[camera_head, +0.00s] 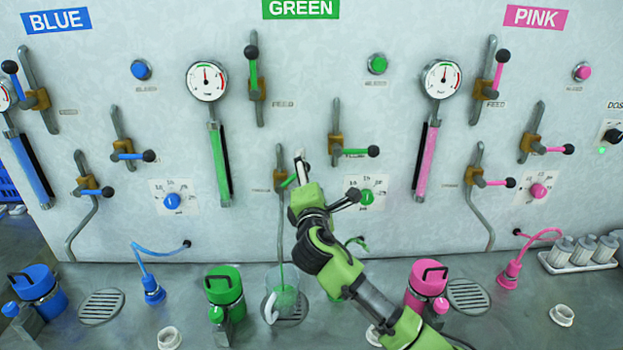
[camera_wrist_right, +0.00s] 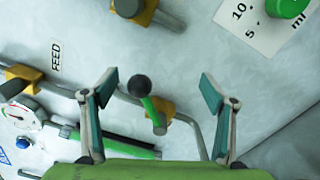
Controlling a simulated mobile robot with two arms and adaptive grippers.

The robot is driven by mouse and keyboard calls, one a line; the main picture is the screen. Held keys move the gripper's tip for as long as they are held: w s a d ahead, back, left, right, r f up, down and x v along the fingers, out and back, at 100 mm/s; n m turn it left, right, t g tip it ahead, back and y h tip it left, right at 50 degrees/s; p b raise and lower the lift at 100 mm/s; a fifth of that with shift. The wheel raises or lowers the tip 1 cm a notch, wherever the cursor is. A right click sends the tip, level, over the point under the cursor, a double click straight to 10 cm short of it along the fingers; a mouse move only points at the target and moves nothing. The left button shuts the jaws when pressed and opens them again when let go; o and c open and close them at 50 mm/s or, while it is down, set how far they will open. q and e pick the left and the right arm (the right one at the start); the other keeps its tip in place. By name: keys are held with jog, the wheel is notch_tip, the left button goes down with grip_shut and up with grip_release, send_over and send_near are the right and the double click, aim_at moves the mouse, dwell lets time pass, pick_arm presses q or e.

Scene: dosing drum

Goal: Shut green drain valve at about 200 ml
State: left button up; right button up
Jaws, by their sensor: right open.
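The green drain valve (camera_head: 280,181) is on the panel's lower part, its green lever pointing right and slightly up; the lever's end is hidden by my gripper. In the right wrist view the green lever (camera_wrist_right: 152,112) and its black knob stand between the finger pads, apparently untouched. My right gripper (camera_wrist_right: 162,92) is open around it; it also shows in the head view (camera_head: 324,180). A thin green stream (camera_head: 281,272) runs from the drain pipe into a clear beaker (camera_head: 297,301) on the floor grate. The beaker holds some green liquid; its level cannot be read. My left gripper is not in view.
A green dosing dial (camera_head: 365,197) and the filling valve (camera_head: 335,146) sit right of and above the drain valve. A green canister (camera_head: 224,286) stands left of the beaker. Blue and pink stations flank it. My right forearm crosses the counter.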

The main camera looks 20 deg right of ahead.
jog(key=shift+s+d+f+b, duration=0.15)
jog(key=shift+f+b, duration=0.3)
jog(key=shift+f, duration=0.45)
jog(key=shift+d+f+b, duration=0.25)
jog(key=shift+f+b, duration=0.2)
jog(key=shift+f, duration=0.5)
jog(key=shift+s+d+f+b, duration=0.15)
jog(key=shift+f+b, duration=0.3)
jog(key=shift+f, duration=0.45)
jog(key=shift+w+d+f, duration=0.1)
jog(key=shift+f+b, duration=0.4)
jog(key=shift+f, duration=0.25)
jog(key=shift+d+f+b, duration=0.1)
jog(key=shift+f+b, duration=0.3)
jog(key=shift+f, duration=0.1)
